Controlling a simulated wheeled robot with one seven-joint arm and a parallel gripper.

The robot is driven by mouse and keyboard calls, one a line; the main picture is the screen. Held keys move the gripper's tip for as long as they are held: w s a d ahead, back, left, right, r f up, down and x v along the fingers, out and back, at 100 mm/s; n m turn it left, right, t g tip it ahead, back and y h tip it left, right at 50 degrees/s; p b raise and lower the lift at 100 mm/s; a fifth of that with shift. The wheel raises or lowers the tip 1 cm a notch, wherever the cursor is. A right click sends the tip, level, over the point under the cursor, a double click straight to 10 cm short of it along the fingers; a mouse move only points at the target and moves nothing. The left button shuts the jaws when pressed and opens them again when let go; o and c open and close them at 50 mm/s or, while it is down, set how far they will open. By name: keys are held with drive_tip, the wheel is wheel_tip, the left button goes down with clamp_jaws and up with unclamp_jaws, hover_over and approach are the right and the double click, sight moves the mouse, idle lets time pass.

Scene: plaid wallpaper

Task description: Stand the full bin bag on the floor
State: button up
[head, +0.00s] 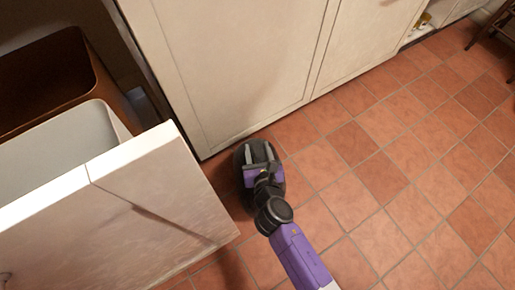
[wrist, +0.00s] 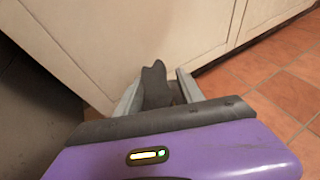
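A dark, rounded bin bag (head: 241,182) is low over or on the tiles, between the pulled-out drawer and the cabinet. I cannot tell if its base touches the floor. Its upright dark neck (wrist: 155,88) shows in the wrist view between my fingers. My gripper (head: 259,152) points down over the bag; it also shows in the wrist view (wrist: 160,88). The two grey fingers stand apart on either side of the neck, with narrow gaps visible. My gripper and wrist hide part of the bag.
The pulled-out drawer front (head: 150,205) stands at left, with a pale bin (head: 60,150) and a brown bin (head: 95,75) behind it. Closed cabinet doors (head: 240,60) are close behind my gripper. The tiled floor (head: 400,190) is clear to the right.

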drive_tip(key=shift+r, duration=0.2)
drive_tip(key=p+v, duration=0.4)
drive_tip(key=v, duration=0.8)
drive_tip(key=s+d+r+m, duration=0.4)
drive_tip(key=s+d+m, duration=0.8)
drive_tip(key=m, duration=0.5)
drive_tip(key=s+d+r+m+t+h, duration=0.1)
drive_tip(key=s+d+r+m, duration=0.2)
drive_tip(key=r+m, duration=0.6)
drive_tip(key=s+d+r+m+h, duration=0.1)
drive_tip(key=s+d+r+m, duration=0.3)
drive_tip(key=s+r+m, duration=0.4)
drive_tip(key=r+m, duration=0.1)
drive_tip(key=m, duration=0.3)
drive_tip(key=shift+t+h, duration=0.4)
